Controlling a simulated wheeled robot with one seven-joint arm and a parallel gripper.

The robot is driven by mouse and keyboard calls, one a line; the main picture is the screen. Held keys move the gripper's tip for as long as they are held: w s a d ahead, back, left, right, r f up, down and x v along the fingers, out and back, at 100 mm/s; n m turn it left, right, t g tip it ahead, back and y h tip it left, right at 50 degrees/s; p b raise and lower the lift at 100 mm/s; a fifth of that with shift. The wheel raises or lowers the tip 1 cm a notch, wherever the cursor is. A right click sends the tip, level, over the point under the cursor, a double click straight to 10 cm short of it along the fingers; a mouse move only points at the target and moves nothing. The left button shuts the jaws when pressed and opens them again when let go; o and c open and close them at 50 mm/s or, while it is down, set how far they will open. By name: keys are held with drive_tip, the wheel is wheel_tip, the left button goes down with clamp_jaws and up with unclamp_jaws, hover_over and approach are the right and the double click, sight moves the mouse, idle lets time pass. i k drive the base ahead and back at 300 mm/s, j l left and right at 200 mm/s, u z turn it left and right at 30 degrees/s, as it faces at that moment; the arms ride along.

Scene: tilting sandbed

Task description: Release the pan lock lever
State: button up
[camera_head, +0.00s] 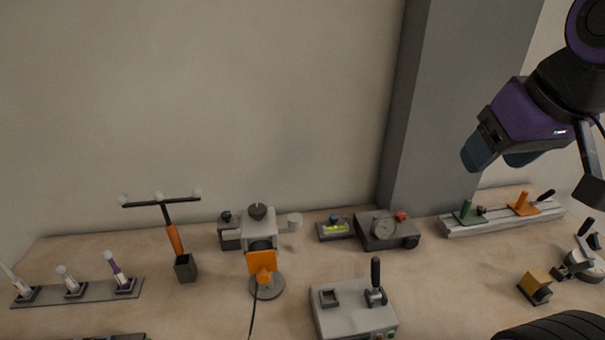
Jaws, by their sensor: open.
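No lever here is labelled, so I cannot tell for certain which is the pan lock lever. A black upright lever (375,274) stands on a grey box (349,310) at the front centre. Another black-handled lever (585,227) is on a round white-and-black device (590,264) at the right edge. My gripper (501,160) is at the upper right, with blue fingers apart and nothing seen between them. In the picture it is above the grey rail and clear of both levers.
A grey rail (490,224) carries green and orange parts. A gauge box (385,232), a grey device with an orange plate (262,262), a black T-shaped stand (168,222) and a tool rack (87,291) stand on the table. A grey pillar (445,110) rises behind.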

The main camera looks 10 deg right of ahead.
sight(586, 265)
drive_tip(key=k+l+z, duration=0.25)
drive_tip(key=l+z, duration=0.25)
drive_tip(key=k+l+z, duration=0.25)
drive_tip(key=l, duration=0.2)
drive_tip(key=l+z, duration=0.25)
drive_tip(key=i+l, duration=0.05)
drive_tip(key=l, duration=0.05)
